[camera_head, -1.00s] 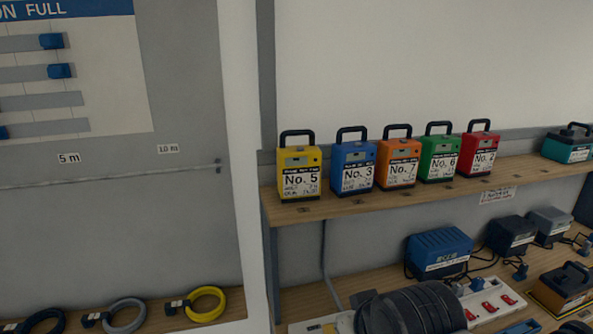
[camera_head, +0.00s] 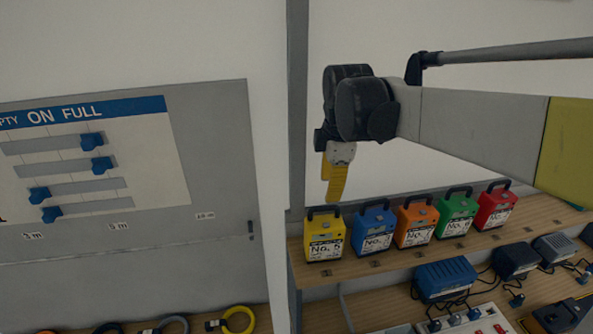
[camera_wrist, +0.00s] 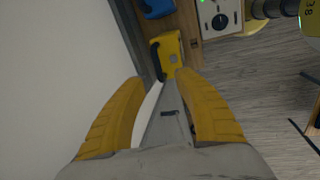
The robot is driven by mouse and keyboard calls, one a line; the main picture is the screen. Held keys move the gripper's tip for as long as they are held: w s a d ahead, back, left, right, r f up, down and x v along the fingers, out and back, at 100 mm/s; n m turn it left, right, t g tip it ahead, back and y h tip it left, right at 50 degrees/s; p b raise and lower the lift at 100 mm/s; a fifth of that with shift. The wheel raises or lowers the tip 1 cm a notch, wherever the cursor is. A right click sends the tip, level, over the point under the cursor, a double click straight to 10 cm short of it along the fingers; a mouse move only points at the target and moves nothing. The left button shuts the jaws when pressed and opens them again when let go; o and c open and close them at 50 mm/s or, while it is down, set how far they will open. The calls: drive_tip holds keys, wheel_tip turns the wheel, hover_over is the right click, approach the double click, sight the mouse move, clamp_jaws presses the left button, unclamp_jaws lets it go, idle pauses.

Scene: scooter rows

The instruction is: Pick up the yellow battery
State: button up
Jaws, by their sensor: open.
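The yellow battery (camera_head: 325,238), labelled No. 5 with a black handle on top, stands upright at the left end of the wooden shelf. My gripper (camera_head: 334,190) is above it in the head view, fingers pointing down, apart from the battery. In the wrist view the yellow battery (camera_wrist: 167,55) lies just beyond and between the two open yellow fingers (camera_wrist: 165,85), its black handle toward the left. Nothing is held.
A blue battery (camera_head: 374,231), then orange, green and red ones, stand to the right on the shelf (camera_head: 375,264). A post and grey panel (camera_head: 220,200) stand to the left. Chargers such as a blue one (camera_head: 446,279) sit on the lower bench. Air above the batteries is free.

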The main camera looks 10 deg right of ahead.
sight(324, 208)
drive_tip(key=shift+n, duration=0.3)
drive_tip(key=x, duration=0.3)
drive_tip(key=p+x, duration=0.1)
drive_tip(key=x, duration=0.6)
drive_tip(key=shift+w+a, duration=0.15)
drive_tip(key=shift+w, duration=0.2)
drive_tip(key=shift+s, duration=0.15)
clamp_jaws()
